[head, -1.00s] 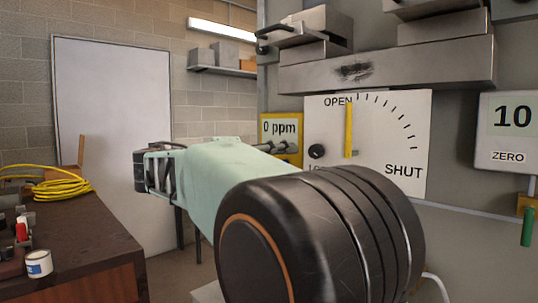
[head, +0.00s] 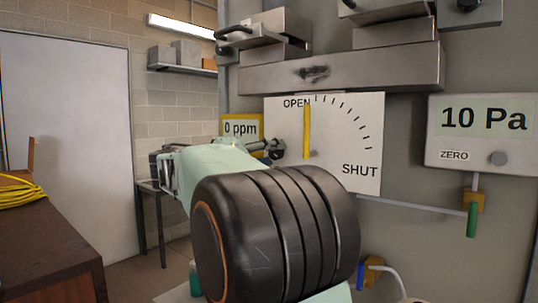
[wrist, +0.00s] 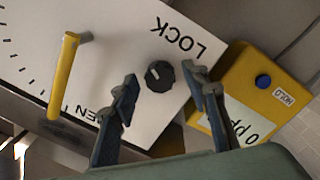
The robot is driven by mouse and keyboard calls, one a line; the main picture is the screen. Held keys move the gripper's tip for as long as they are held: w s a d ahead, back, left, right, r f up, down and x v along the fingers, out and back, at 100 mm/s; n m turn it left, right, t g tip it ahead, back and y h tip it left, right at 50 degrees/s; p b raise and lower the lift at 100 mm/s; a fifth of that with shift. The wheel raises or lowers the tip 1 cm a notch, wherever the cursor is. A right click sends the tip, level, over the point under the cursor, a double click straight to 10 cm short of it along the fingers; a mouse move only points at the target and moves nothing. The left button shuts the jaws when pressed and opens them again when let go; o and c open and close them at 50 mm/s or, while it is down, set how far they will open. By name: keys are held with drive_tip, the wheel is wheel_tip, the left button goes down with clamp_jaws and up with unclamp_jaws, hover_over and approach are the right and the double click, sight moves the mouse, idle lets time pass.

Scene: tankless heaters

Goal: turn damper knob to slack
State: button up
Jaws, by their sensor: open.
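The damper's dial plate (head: 345,140) is white, with OPEN and SHUT marks; it also shows upside down in the wrist view (wrist: 105,45). A small round black knob (wrist: 159,76) with a pale mark sits on it, beside the word LOCK. No word "slack" is legible. My gripper (wrist: 160,78) is open, with one finger to each side of the knob in the picture; I cannot tell if either touches it. In the head view my gripper (head: 272,149) is at the plate's lower left and hides the knob. The yellow damper lever (head: 306,132) stands upright near OPEN.
A yellow gas meter (wrist: 265,88) reading 0 ppm is close to my right finger in the wrist view. The lever's handle (wrist: 78,37) sticks out at the left. A 10 Pa gauge (head: 480,133) hangs right of the plate. A workbench (head: 45,250) stands at left.

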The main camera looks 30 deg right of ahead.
drive_tip(key=shift+c, duration=0.7)
clamp_jaws()
